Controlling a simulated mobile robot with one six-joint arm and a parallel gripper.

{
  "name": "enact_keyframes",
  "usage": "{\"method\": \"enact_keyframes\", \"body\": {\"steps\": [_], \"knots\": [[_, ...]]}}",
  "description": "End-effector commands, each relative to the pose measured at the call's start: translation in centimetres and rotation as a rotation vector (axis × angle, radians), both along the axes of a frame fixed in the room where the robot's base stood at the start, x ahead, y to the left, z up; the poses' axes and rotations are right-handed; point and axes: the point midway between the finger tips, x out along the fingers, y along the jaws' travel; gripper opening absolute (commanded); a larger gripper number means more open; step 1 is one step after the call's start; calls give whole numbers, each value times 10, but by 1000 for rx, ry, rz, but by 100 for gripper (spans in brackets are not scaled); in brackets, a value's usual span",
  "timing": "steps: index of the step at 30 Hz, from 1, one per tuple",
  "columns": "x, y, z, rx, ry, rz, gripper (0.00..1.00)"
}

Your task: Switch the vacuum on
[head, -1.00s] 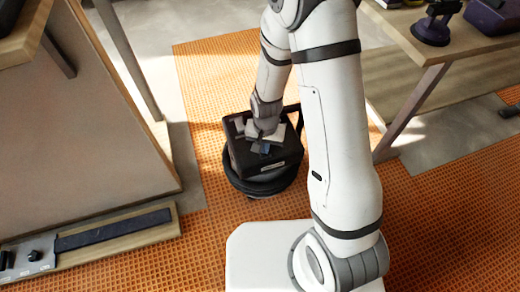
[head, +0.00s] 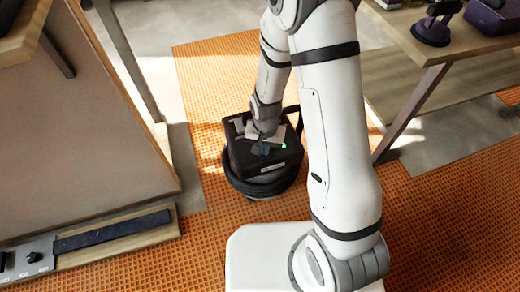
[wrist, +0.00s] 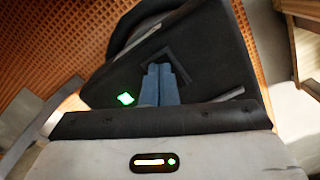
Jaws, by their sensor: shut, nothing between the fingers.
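The vacuum (head: 262,168) is a black boxy unit with a round base, standing on the orange floor. Its dark top also fills much of the wrist view (wrist: 215,60). A green light (wrist: 126,98) glows on its top, left of my fingers, and it shows in the head view (head: 284,146) too. My gripper (wrist: 160,72) is shut and empty, its blue fingertips together at a dark square recess on the top. Whether the tips touch the surface cannot be told. The fingers cover part of the recess.
A wooden table (head: 450,45) at the right bears a dark suction cup tool (head: 432,30) and a purple case (head: 490,14). A large wooden bench panel (head: 80,140) stands at the left. A low board with a black strip (head: 112,229) lies in front of it. Orange grid floor (head: 215,80) is clear behind the vacuum.

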Motion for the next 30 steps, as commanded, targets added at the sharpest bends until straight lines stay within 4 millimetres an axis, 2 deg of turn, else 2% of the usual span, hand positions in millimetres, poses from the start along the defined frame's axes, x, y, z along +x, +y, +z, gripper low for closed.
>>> {"method": "enact_keyframes", "body": {"steps": [3, 21, 30], "knots": [[0, 0, 13, 0, 0, 0, 0], [0, 0, 61, 0, 0, 1, 0], [0, 0, 64, 0, 1, 1, 0]]}}
